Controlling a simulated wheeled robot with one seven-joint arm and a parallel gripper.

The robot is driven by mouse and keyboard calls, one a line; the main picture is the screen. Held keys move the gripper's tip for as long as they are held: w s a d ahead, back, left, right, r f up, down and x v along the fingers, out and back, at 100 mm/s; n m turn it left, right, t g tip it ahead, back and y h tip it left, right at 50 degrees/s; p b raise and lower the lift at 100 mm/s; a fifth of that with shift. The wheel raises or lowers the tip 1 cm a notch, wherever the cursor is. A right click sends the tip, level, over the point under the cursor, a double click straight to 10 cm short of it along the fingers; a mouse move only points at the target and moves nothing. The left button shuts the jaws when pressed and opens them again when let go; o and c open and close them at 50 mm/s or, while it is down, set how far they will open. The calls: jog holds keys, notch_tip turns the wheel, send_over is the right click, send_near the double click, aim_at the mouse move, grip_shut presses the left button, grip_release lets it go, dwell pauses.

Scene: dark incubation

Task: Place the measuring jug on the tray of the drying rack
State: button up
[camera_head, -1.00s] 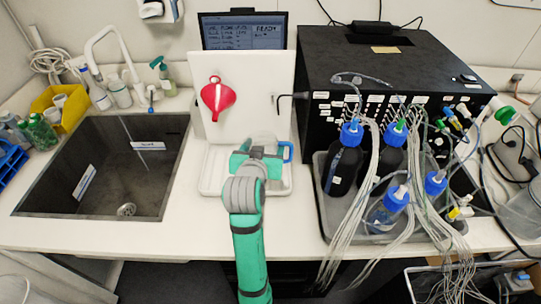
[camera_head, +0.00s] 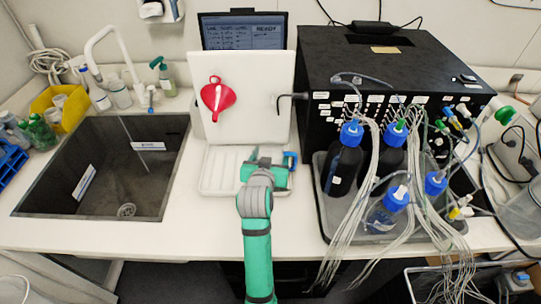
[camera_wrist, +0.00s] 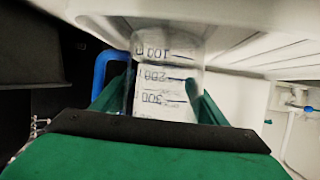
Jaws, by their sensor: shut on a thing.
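The measuring jug is clear with dark graduation marks and a blue handle. In the wrist view the jug (camera_wrist: 165,75) sits between the green fingers of my gripper (camera_wrist: 162,100), which is shut on it, with the handle to the left. In the head view my gripper (camera_head: 268,164) is over the right part of the drying rack's white tray (camera_head: 215,180). It hides most of the jug; the blue handle (camera_head: 291,158) shows at its right. I cannot tell whether the jug touches the tray.
A sink (camera_head: 110,165) is at left. Blue-capped bottles (camera_head: 343,165) and tubing stand close at right. The tray's left part is clear.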

jog(key=o, duration=1.2)
jog(key=shift+f, duration=0.1)
jog(key=shift+s+a+r, duration=0.1)
jog(key=shift+s+r, duration=0.05)
jog(key=shift+r, duration=0.05)
jog(key=v, duration=1.1)
jog(key=shift+s, duration=0.3)
jog(key=shift+a, duration=0.15)
